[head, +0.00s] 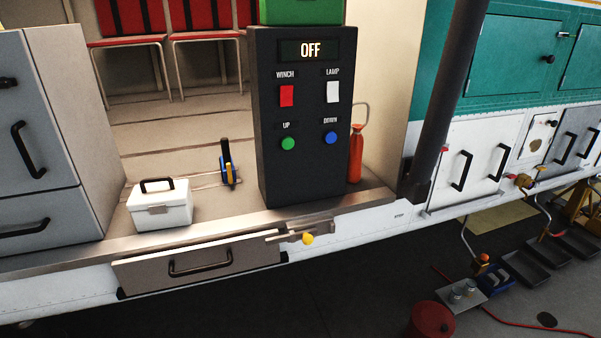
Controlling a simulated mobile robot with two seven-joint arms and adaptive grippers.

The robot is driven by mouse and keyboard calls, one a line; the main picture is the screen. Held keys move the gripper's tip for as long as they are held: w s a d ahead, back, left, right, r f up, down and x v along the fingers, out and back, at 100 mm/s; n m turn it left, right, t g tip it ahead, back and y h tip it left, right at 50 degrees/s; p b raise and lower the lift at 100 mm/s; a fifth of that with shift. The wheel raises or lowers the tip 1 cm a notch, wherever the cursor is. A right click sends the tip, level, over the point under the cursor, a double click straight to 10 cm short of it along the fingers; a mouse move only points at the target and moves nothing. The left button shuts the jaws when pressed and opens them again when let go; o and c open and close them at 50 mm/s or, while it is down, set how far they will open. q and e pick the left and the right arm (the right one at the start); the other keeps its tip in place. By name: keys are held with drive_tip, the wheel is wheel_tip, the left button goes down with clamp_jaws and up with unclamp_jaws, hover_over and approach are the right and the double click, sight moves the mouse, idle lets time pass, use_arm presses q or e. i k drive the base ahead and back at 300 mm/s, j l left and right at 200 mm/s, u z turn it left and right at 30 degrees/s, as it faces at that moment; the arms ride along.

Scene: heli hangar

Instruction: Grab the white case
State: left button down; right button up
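The white case (160,207) is a small box with a black handle on its lid and a latch on its front. It stands upright on the helicopter's cabin floor (130,243), close to the front sill. It sits between a grey cabinet on its left and a black control box on its right. Neither of my grippers shows in the head view.
The grey cabinet (50,130) and the black control box (301,120), reading OFF, flank the case. A blue-and-yellow tool (228,168) stands behind it to the right. A drawer (200,262) sits below the sill. A red extinguisher-like bottle (356,155) stands further right.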

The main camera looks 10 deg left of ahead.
sight(153, 205)
drive_tip(key=u, duration=1.35)
drive_tip(key=i+l, duration=0.05)
drive_tip(key=l, duration=0.05)
